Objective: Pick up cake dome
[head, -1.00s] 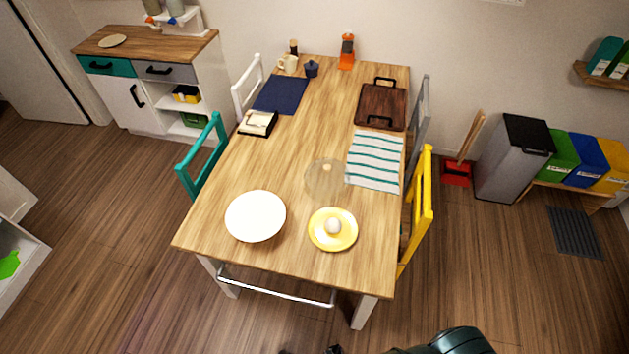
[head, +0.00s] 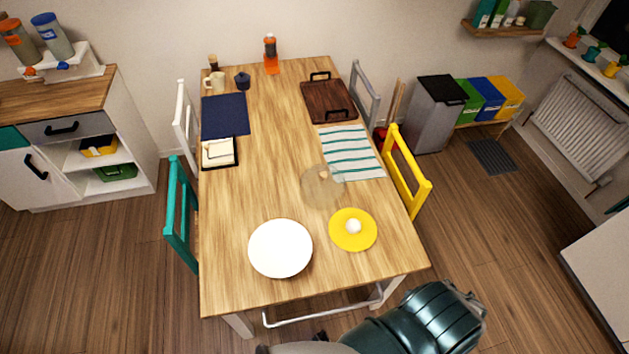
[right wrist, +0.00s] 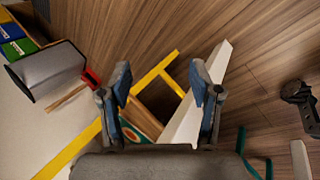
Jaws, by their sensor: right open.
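The cake dome (head: 322,187) is a clear, nearly transparent round dome with a small knob. It stands on the wooden table (head: 280,135), just left of the striped cloth and behind the yellow plate. My right gripper (right wrist: 162,85) is open and empty in the right wrist view, apart from the dome. In the head view my right arm comes in at the bottom right, below the table's front edge, and its fingers cannot be made out. My left gripper does not show.
A white round plate (head: 280,248) and a yellow plate (head: 353,243) with a pale round item (head: 353,226) sit near the front edge. A striped cloth (head: 352,153) and dark tray (head: 329,100) lie behind. A yellow chair (head: 406,172) stands at the right side.

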